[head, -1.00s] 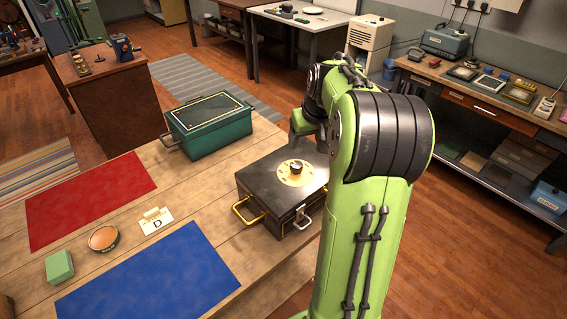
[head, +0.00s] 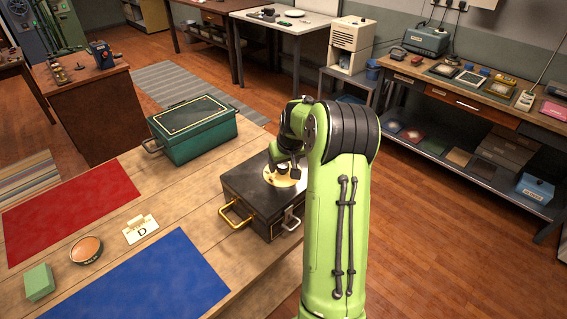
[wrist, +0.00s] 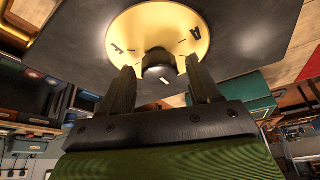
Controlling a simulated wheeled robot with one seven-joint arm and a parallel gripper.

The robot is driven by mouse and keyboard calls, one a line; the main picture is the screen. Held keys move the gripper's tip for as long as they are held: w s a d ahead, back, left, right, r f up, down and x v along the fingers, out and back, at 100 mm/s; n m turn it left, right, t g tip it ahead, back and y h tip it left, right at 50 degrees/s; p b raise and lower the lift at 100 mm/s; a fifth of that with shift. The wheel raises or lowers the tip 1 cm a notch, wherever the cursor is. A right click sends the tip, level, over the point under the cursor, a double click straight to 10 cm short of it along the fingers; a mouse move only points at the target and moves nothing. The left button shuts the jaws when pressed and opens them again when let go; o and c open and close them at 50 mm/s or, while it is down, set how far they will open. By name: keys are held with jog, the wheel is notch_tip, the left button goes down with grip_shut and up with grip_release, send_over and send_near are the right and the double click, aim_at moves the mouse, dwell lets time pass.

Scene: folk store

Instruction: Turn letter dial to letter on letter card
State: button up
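The letter card (head: 141,230) is a white card showing a D, standing on the wooden table. The letter dial is a round brass plate (head: 279,180) with a black knob (head: 283,169) on top of a black metal box (head: 252,189). My gripper (wrist: 160,70) is open, one finger either side of the knob. I cannot tell whether the fingers touch it.
A green metal box (head: 195,128) stands behind the black box. A red mat (head: 70,212), a blue mat (head: 155,280), a round tin (head: 86,249) and a green block (head: 38,282) lie to the left. A workbench (head: 470,98) stands at right.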

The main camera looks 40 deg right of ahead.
jog(key=c, duration=0.9)
jog(key=shift+m, duration=0.3)
jog(key=m, duration=0.2)
jog(key=m+h, duration=0.1)
jog(key=shift+w+a+m+g+h+b, duration=0.2)
jog(key=shift+m+g+h+b, duration=0.1)
jog(key=shift+m+g+b, duration=0.1)
jog(key=shift+m+g+h, duration=0.4)
jog(key=shift+m+g, duration=0.4)
jog(key=shift+m, duration=1.4)
jog(key=o, duration=1)
jog(key=shift+o, duration=0.2)
